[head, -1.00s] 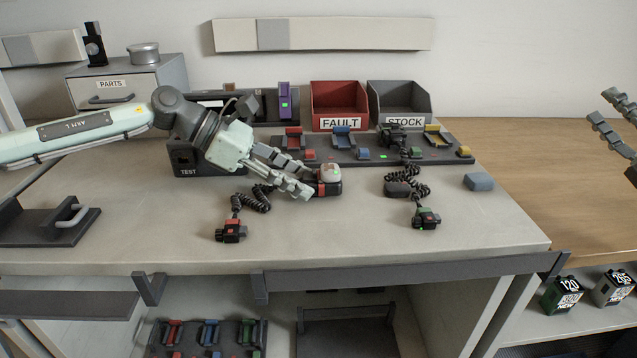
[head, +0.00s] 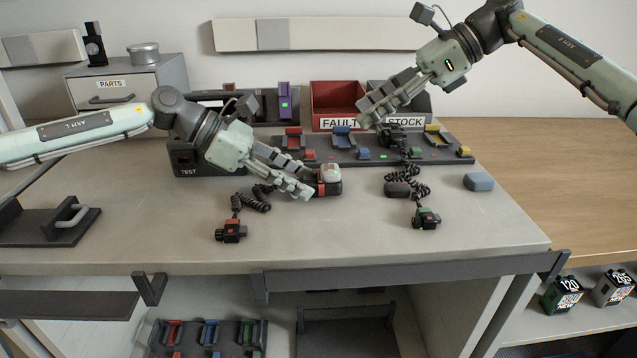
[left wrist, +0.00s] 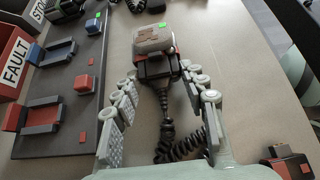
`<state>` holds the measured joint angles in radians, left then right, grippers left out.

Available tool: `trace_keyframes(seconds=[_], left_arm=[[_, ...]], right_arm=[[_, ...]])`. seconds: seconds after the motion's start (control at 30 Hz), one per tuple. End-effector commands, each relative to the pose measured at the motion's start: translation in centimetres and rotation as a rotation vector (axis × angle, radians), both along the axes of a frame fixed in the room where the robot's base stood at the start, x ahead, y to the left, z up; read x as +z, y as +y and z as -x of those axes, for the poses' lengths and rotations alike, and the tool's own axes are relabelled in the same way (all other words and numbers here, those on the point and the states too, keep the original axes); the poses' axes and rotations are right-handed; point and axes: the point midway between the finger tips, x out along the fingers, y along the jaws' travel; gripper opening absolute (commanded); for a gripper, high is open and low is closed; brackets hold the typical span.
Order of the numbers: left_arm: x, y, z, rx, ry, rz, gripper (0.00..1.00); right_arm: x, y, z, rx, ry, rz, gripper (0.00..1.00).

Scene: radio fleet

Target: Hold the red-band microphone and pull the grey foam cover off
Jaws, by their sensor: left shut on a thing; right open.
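My left gripper (head: 306,187) is shut on the microphone's body from the left. In the left wrist view the foam cover (left wrist: 153,39) shows beyond the fingertips, above the dark body and red band (left wrist: 157,70). My right gripper (head: 370,111) is open and empty, in front of the bins and above the rack, up and right of the microphone.
A red FAULT bin (head: 340,100) and a grey STOCK bin (head: 422,95) stand behind a dark rack (head: 340,151). A red-marked plug (head: 230,232), a green-marked plug (head: 425,219), coiled cords and a blue-grey block (head: 479,182) lie on the bench. The front middle is clear.

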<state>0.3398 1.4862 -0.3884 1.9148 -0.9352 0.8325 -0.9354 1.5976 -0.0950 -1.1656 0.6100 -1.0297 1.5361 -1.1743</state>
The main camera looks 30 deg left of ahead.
Motion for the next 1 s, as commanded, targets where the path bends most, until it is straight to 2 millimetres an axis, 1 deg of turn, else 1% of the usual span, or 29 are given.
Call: trace_keyframes(seconds=[0.03,0.1,0.23,0.37,0.47,0.8,1.0], left_arm=[[-0.1,0.0,0.0,0.000,0.002,0.000,0.24],[-0.1,0.0,0.0,0.000,0.002,0.000,0.24],[-0.1,0.0,0.0,0.000,0.002,0.000,0.24],[-0.1,0.0,0.0,-0.001,0.001,-0.001,0.24],[-0.1,0.0,0.0,0.000,0.001,-0.001,0.24],[0.0,0.0,0.0,0.000,0.001,-0.001,0.24],[0.0,0.0,0.0,0.000,0.001,-0.001,0.24]], right_arm=[[-0.2,0.7,1.2,0.062,-0.075,0.104,0.55],[-0.6,0.7,2.1,0.120,-0.144,0.215,0.55],[-1.1,0.4,2.7,0.168,-0.208,0.325,0.55],[-1.9,0.5,2.9,0.176,-0.218,0.346,0.55],[-2.9,1.0,3.3,0.177,-0.216,0.343,0.55],[-7.1,3.0,4.5,0.176,-0.214,0.341,0.55],[-8.5,3.7,4.9,0.174,-0.214,0.339,0.55]])
